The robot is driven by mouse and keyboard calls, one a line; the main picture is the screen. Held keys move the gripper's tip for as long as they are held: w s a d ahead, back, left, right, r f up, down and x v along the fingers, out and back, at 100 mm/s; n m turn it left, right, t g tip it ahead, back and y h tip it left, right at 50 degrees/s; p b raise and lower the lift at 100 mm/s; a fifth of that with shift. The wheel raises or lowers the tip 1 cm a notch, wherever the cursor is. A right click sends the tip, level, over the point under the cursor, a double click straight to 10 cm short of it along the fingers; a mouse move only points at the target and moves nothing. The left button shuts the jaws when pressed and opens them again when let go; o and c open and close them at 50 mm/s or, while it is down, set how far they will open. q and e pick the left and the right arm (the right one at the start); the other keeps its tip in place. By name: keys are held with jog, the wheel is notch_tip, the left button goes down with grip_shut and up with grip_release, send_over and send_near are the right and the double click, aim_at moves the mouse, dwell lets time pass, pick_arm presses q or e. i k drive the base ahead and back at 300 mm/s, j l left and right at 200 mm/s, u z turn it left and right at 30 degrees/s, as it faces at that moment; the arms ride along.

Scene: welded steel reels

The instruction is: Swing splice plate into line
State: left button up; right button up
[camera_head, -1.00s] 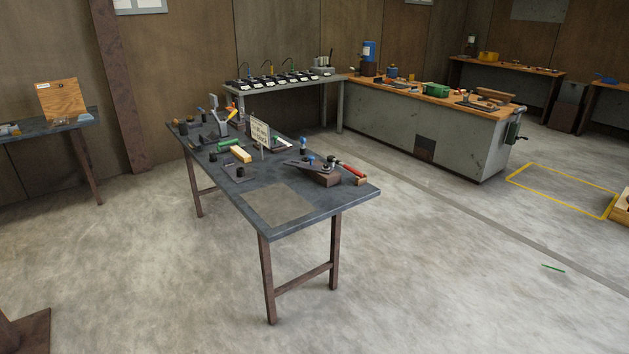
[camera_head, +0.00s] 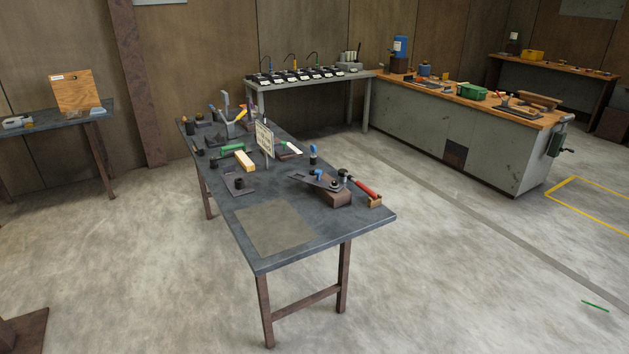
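What looks like the splice plate, a flat grey plate (camera_head: 314,181), lies at an angle over a dark brown block (camera_head: 336,197) on the right side of the steel table (camera_head: 345,226). A blue-topped part (camera_head: 318,173) and dark round knobs sit on the plate. Its exact line against the block is too small to tell. Neither of my grippers shows in the view.
A red-handled tool (camera_head: 365,188) lies beside the block. A sign (camera_head: 264,138), a yellow-and-white block (camera_head: 244,160) and several tools stand farther back. A grey square (camera_head: 274,227) at the table's front is bare. Open concrete floor surrounds the table; a grey workbench (camera_head: 480,150) stands behind right.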

aim_at(324, 183)
jog(key=i+l, duration=0.2)
jog(key=i, duration=0.3)
jog(key=i+l+z, duration=0.1)
jog(key=i, duration=0.4)
jog(key=l, duration=0.1)
